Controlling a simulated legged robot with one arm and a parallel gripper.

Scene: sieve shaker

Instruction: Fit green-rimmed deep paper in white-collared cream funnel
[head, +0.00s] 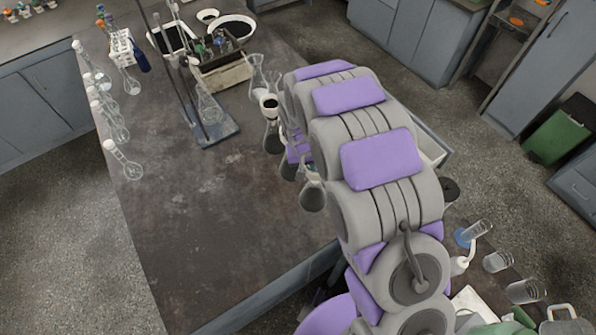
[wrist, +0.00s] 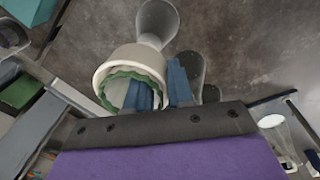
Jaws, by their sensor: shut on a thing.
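In the wrist view a cream funnel with a pale, thick collar (wrist: 106,68) faces me. The wavy green-rimmed paper (wrist: 118,72) shows inside its mouth. My gripper (wrist: 161,90) has one blue finger inside the paper's mouth and the other outside, on the right. It is shut on the paper's right side; I cannot tell whether the funnel wall is also between the fingers. How deep the paper sits is hidden.
A clear glass vessel (wrist: 158,20) stands beyond the funnel. In the head view, several flasks line the left table edge, and a stand (head: 215,130) and a wooden box (head: 228,75) are at the back. The table's front left (head: 185,215) is clear.

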